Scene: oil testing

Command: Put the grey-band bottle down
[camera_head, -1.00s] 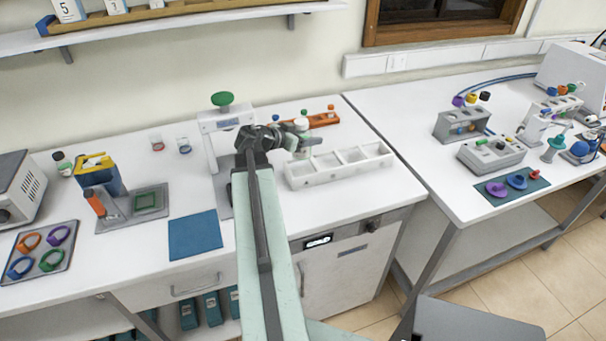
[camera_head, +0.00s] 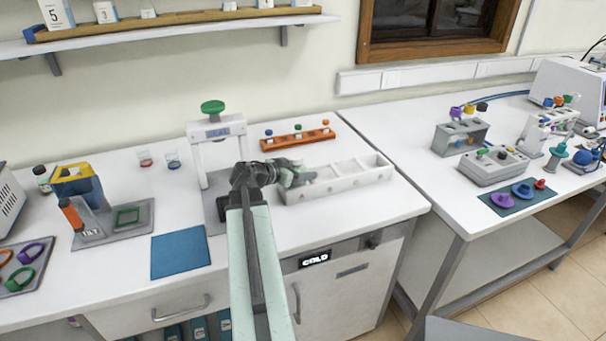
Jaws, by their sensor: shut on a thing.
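My gripper (camera_head: 302,178) is low at the left end of the white divided tray (camera_head: 352,188) on the bench. It is shut on the grey-band bottle, which is mostly hidden behind the jaws and wrist. I cannot make out its band, or whether its base touches the tray floor. The tray's middle and right compartments look empty.
A press with a green knob (camera_head: 213,107) stands close left of my arm. An orange rack (camera_head: 298,138) with small capped vials lies behind the tray. A blue mat (camera_head: 180,252) lies at the front left. A second bench (camera_head: 420,135) stands to the right.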

